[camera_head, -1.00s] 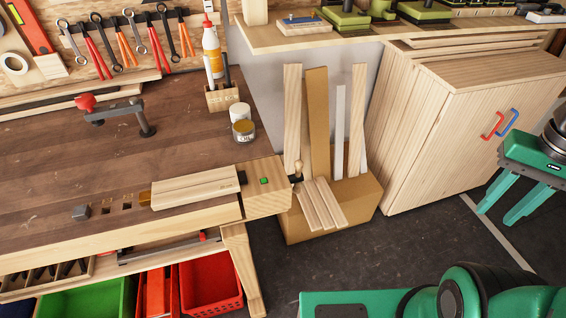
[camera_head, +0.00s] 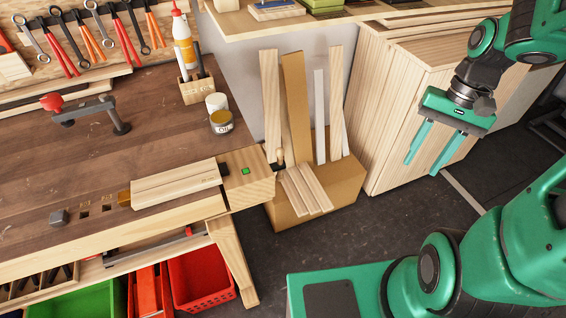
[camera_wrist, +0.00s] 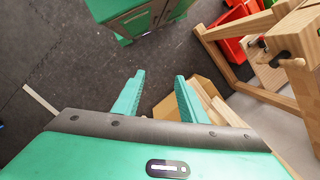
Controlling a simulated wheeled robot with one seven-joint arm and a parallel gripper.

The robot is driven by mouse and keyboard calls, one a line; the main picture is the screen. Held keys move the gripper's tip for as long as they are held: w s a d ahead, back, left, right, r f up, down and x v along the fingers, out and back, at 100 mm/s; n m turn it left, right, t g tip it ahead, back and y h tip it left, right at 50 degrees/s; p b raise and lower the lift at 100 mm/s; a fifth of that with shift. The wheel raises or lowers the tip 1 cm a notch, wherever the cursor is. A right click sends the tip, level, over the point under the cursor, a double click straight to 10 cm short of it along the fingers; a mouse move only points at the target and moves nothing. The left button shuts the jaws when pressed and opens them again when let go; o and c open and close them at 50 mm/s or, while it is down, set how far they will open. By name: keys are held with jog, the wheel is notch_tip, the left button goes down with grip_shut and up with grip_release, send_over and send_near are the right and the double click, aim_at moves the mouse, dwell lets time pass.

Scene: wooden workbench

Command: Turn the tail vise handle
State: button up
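In the wrist view the handle (camera_wrist: 292,63) shows at the upper right beside a dark screw. A pale board (camera_head: 178,185) lies beside the vise block on the bench. My gripper (camera_head: 422,166) is open and empty, pointing down in front of the cabinet, well right of the handle. Its two fingers (camera_wrist: 160,76) are apart in the wrist view.
A cardboard box (camera_head: 335,192) with upright and leaning boards stands on the floor between handle and gripper. A wooden cabinet (camera_head: 395,120) stands behind the gripper. The dark floor (camera_head: 385,230) before the box is clear.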

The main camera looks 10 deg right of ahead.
jog(key=w+a+f+m+g+y, duration=0.1)
jog(key=w+a+f+g+y, duration=0.1)
jog(key=w+a+f+y, duration=0.5)
jog(key=m+g+y, duration=0.2)
jog(key=m+y, duration=0.2)
jog(key=y, duration=0.4)
send_near(282, 164)
jog(key=x, duration=0.3)
jog(key=f+x, duration=0.1)
jog(key=x, duration=0.2)
jog(key=w+x, duration=0.1)
jog(key=x, duration=0.2)
jog(key=shift+s+a+f, duration=0.15)
jog(key=shift+a+f, duration=0.05)
jog(key=shift+a, duration=0.3)
jog(key=shift+c, duration=0.5)
